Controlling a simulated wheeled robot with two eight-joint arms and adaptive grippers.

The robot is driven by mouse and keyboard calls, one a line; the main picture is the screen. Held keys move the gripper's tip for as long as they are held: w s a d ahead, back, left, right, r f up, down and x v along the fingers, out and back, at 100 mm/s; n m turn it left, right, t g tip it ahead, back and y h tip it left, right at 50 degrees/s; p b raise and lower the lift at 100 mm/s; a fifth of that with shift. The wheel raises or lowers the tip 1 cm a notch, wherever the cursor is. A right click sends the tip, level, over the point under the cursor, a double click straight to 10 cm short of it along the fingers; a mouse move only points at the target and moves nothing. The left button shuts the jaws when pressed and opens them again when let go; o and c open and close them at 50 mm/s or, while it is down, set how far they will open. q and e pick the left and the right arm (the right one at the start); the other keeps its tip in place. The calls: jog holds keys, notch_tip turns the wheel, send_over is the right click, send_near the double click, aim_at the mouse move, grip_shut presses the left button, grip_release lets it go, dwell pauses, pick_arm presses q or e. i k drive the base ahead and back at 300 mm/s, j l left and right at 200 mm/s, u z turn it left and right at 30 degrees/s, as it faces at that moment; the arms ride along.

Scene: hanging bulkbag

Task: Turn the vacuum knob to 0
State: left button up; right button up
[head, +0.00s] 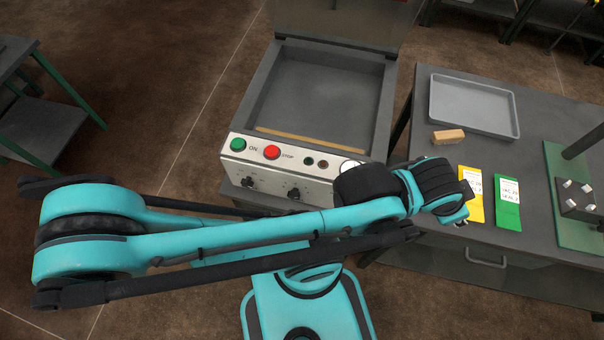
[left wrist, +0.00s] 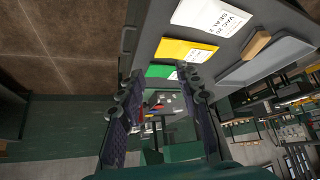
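The machine (head: 275,172) stands in the middle of the head view, lid raised and chamber open. Its front panel carries two dark knobs, a left one (head: 248,181) and a right one (head: 293,193). Their labels and pointers are too small to read, so I cannot tell which is the vacuum knob. A round white gauge (head: 348,166) is partly hidden by my left arm. My left gripper (left wrist: 160,82) is open and empty in the left wrist view, its fingers apart. It is right of the machine, above the side table, away from both knobs. My right gripper is not in view.
A green ON button (head: 238,144) and red STOP button (head: 272,152) sit above the knobs. The side table (head: 540,120) holds a grey tray (head: 472,104), a wooden block (head: 448,136), a yellow card (head: 470,205), a green card (head: 507,215) and a green-based fixture (head: 565,225).

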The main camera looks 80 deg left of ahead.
aim_at(247, 182)
jog(key=k+j+u, duration=0.1)
jog(key=u, duration=2.4)
